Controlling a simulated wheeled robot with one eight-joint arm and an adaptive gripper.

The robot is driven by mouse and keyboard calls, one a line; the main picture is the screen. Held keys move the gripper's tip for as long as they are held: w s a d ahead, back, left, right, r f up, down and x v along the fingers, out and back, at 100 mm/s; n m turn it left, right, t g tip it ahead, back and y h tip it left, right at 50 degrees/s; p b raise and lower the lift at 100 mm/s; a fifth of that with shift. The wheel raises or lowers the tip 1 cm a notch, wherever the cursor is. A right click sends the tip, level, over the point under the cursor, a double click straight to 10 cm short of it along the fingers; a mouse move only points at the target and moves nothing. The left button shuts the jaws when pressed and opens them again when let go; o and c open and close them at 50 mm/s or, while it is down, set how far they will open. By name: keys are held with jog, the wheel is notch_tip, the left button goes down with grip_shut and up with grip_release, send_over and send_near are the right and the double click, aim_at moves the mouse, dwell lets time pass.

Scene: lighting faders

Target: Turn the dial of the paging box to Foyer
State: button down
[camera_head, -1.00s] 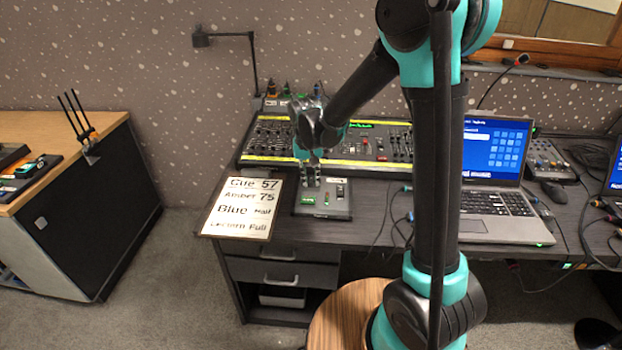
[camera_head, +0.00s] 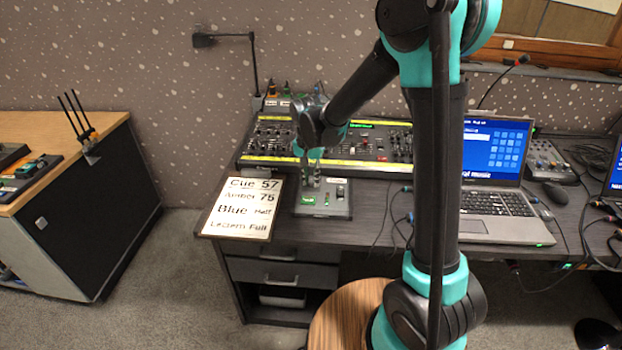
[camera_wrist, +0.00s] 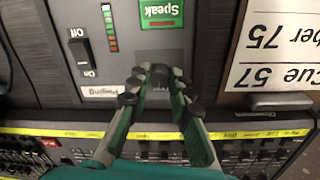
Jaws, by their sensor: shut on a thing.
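The paging box (camera_head: 341,210) is a flat grey box on the desk's front edge; it also shows upside down in the wrist view (camera_wrist: 122,62). It carries a "Paging" label (camera_wrist: 100,92), an Off/On rocker switch (camera_wrist: 82,52), a small level light column and a green display (camera_wrist: 162,12) reading "Speak". My gripper (camera_head: 313,182) points down over the box's back part. In the wrist view my gripper (camera_wrist: 156,80) has its fingers on both sides of the dark dial (camera_wrist: 159,76), shut on it. The dial's pointer and position names are hidden or unclear.
The lighting desk (camera_head: 375,165) with its faders lies just behind the box. A printed cue card (camera_head: 240,207) lies close on the left. A laptop (camera_head: 495,170) stands at the right, with cables between. A lamp (camera_head: 253,65) rises at the back left.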

aim_at(309, 188)
jog(key=c, duration=1.4)
grip_release()
jog(key=shift+o, duration=0.2)
notch_tip(309, 188, up, 12)
jog(key=s, duration=0.1)
jog(key=shift+a, duration=0.3)
jog(key=s+d+f+n+t, duration=0.1)
jog(key=s+d+f, duration=0.3)
jog(key=s+d, duration=0.2)
jog(key=s+d+f+n+t, duration=0.1)
jog(key=s+d+f, duration=0.3)
jog(key=d, duration=0.6)
jog(key=s+d+f+n+t, duration=0.1)
jog(key=s+d+f, duration=0.3)
jog(key=s+d, duration=0.4)
jog(key=shift+s+d+y, duration=0.15)
jog(key=shift+s+y, duration=0.15)
